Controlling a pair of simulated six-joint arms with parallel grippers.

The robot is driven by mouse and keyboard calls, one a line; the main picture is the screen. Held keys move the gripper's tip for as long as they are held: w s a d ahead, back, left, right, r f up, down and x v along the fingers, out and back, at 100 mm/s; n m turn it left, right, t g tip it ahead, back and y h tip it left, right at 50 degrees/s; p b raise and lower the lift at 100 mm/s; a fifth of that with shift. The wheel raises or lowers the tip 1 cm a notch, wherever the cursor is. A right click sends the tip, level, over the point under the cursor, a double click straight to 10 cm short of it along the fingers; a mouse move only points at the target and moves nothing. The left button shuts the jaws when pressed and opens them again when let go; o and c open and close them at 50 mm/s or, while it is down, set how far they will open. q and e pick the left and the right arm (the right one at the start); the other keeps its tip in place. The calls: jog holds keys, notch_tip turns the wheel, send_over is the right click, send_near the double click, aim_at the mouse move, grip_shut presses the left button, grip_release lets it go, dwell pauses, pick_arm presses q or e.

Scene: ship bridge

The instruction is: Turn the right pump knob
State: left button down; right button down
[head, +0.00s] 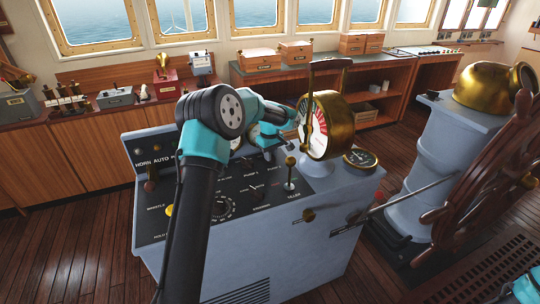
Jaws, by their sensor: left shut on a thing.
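The right pump knob is on the sloped black panel (268,208) of the grey-blue console, by the second pump label. My left gripper (268,154) points down at that spot and is shut on the knob. The fingers cover the knob, so its turn angle cannot be read. The first pump label is just left of it; my arm hides part of the panel. My right gripper is out of view.
A brass telegraph (326,126) with a tall handle stands close right of my left gripper. A small lever (290,175) and a round gauge (360,158) are nearby. The wooden ship's wheel (480,190) and brass binnacle (484,86) stand farther right.

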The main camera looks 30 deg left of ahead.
pick_arm(q)
jog(key=shift+n, duration=1.6)
jog(key=c, duration=1.1)
grip_release()
jog(key=shift+c, duration=0.2)
jog(key=shift+r, duration=0.15)
notch_tip(320, 180, up, 17)
jog(key=shift+r, duration=0.1)
